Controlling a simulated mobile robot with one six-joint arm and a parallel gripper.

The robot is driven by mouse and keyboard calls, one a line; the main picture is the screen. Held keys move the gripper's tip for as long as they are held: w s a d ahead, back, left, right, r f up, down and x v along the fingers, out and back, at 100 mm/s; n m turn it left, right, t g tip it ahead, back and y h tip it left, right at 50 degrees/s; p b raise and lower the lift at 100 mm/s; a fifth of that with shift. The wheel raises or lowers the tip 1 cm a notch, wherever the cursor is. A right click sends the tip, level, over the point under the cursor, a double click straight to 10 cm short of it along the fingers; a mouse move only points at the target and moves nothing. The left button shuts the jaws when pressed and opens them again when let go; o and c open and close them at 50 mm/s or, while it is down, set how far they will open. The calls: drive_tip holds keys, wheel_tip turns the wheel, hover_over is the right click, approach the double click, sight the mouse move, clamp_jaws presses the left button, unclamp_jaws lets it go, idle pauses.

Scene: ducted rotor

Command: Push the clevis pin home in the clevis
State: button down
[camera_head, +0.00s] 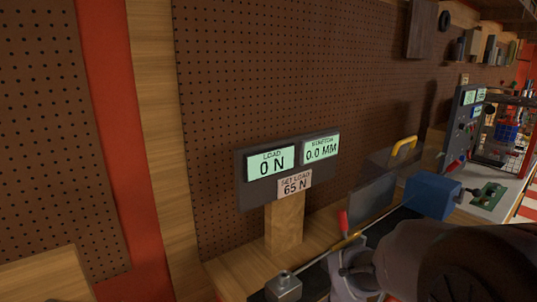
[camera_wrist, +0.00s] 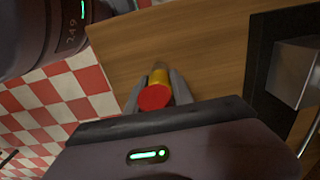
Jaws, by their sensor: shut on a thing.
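In the wrist view my gripper (camera_wrist: 157,88) is shut on a small round piece with a red end and a yellow body (camera_wrist: 154,98), which looks like the clevis pin. The red end faces the camera; its far end is over bare wood and its tip is hard to make out. A metal block (camera_wrist: 300,70) also shows at the right of the wrist view, apart from the gripper.
A display board reading 0 N load, 0.0 mm and set load 65 N (camera_head: 286,199) stands behind the rod on a wooden post (camera_head: 285,224). A red upright piece (camera_head: 343,222), a clear panel (camera_head: 372,200) and a blue block (camera_head: 432,195) stand along the bench. Pegboard closes the back.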

drive_tip(key=shift+r, duration=0.15)
drive_tip(key=shift+r+p, duration=0.45)
drive_tip(key=shift+p, duration=0.05)
idle(0.3)
wheel_tip(320, 180, up, 5)
drive_tip(key=p, duration=0.4)
drive_tip(key=shift+f, duration=0.15)
